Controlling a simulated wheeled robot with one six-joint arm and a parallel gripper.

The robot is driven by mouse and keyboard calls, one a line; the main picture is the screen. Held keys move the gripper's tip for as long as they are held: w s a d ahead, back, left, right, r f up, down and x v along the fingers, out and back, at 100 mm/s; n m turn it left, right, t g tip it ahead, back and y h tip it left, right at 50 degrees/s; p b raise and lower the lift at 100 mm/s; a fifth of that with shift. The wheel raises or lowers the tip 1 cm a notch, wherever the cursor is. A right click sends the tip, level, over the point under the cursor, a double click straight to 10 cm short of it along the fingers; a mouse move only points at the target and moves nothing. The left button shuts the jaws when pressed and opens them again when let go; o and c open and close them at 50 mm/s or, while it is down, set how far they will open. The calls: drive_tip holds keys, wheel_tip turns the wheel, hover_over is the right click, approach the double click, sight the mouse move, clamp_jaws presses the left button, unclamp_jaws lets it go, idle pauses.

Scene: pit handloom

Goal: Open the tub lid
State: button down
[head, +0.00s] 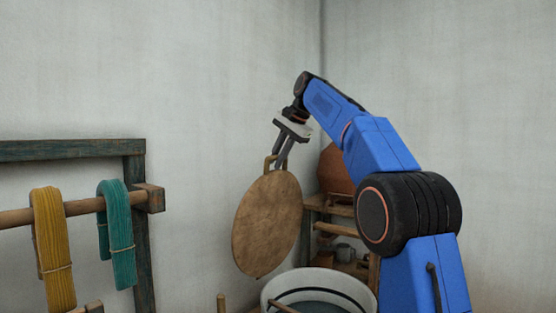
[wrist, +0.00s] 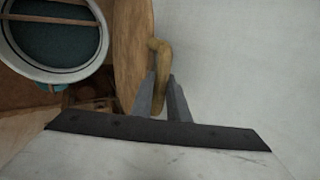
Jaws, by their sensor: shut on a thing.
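The tub lid (head: 267,224) is a round brown wooden disc with a brass-coloured handle (head: 270,163) on it. It hangs nearly upright, to the left of and above the tub. My gripper (head: 279,162) is shut on the lid handle. In the wrist view my gripper (wrist: 162,108) has its fingers on the handle (wrist: 162,75), and the lid (wrist: 133,45) shows edge-on beside them. The tub (head: 268,287) is white with a dark band, and its mouth is uncovered. In the wrist view the tub (wrist: 100,62) shows dark teal inside, with a bar across it.
A wooden rack (head: 135,165) at left carries yellow (head: 52,245) and teal (head: 114,235) yarn hanks on a rod. A wooden shelf (head: 330,208) with a clay pot (head: 333,172) stands behind the lid. Bare walls rise behind. The air above the rack is clear.

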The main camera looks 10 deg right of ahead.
drive_tip(key=c, duration=1.7)
unclamp_jaws()
drive_tip(key=shift+f, duration=0.1)
drive_tip(key=shift+d, duration=0.1)
drive_tip(key=v, duration=1.2)
drive_tip(key=shift+s, duration=0.15)
drive_tip(key=shift+s, duration=0.15)
